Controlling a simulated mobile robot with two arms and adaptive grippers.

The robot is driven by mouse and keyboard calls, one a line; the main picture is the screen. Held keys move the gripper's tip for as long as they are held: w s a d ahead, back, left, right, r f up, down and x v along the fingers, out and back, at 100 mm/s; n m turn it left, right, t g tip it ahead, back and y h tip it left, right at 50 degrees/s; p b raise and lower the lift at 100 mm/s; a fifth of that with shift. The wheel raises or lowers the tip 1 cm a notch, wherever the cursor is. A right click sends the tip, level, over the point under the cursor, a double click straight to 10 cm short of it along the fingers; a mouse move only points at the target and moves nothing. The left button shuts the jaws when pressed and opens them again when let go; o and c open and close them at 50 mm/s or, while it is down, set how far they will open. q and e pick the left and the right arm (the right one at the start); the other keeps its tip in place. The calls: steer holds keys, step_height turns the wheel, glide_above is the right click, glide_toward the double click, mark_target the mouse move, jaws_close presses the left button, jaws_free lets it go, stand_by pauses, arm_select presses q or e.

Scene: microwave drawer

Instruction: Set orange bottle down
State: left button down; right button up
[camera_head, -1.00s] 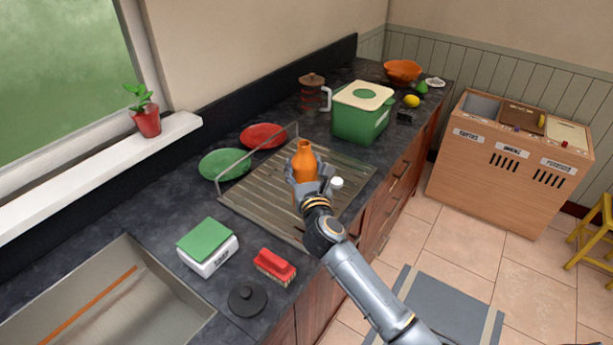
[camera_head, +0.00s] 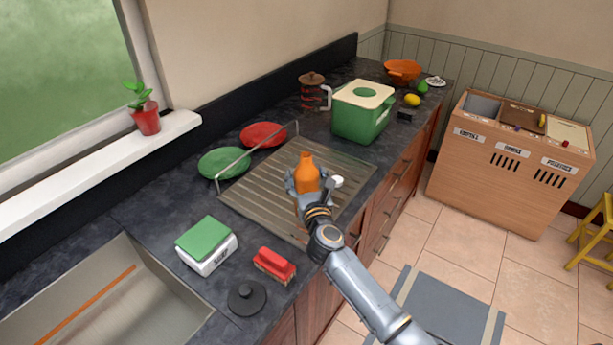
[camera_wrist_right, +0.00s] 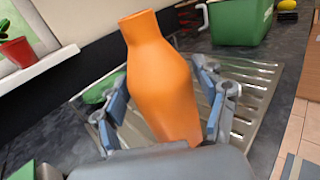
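The orange bottle (camera_head: 306,172) is upright over the metal drainboard (camera_head: 257,196) in the head view. Its base is hidden by my right gripper (camera_head: 311,192). In the right wrist view the bottle (camera_wrist_right: 160,75) stands between the two blue-padded fingers of the gripper (camera_wrist_right: 165,100). A gap shows between the left finger and the bottle; the right finger is close beside it. The gripper looks open around the lower part of the bottle. I cannot see whether the base touches the drainboard. My left gripper is not in view.
A wire rail (camera_head: 248,156) with green (camera_head: 224,163) and red plates (camera_head: 263,135) borders the drainboard's back left. A small white round thing (camera_head: 337,181) is just right of the bottle. A green bin (camera_head: 361,116) stands behind. The drainboard's left part is clear.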

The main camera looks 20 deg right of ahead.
steer(key=shift+r, duration=0.1)
steer(key=shift+r, duration=0.2)
steer(key=s+a, duration=0.1)
steer(key=s, duration=1.1)
steer(key=shift+a+b, duration=0.2)
steer(key=shift+b, duration=0.25)
